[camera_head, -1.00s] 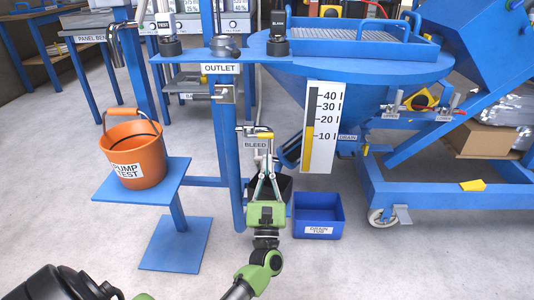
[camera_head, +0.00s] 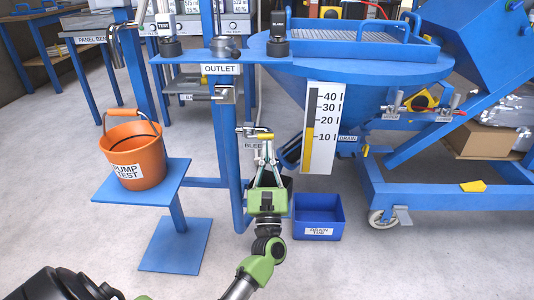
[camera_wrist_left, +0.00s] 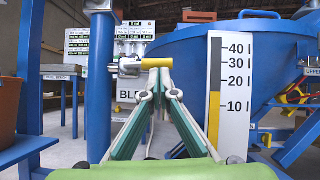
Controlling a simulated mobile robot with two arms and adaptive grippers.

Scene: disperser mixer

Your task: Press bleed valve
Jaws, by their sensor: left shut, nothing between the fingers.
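The bleed valve (camera_head: 258,133) is a small metal fitting with a yellow handle on the blue post, above the partly covered BLEED label (camera_head: 251,146). My left gripper (camera_head: 266,141) is shut and empty, fingers pointing up at the valve's handle. In the wrist view the closed tips (camera_wrist_left: 154,65) are at the right end of the handle; I cannot tell whether they touch it. My right gripper is not in view.
An orange PUMP TEST bucket (camera_head: 137,152) stands on a blue shelf (camera_head: 112,190) to the left. A blue drain tub (camera_head: 318,213) is on the floor right of my gripper. A level gauge (camera_head: 319,128) and the blue hopper (camera_head: 365,85) are to the right.

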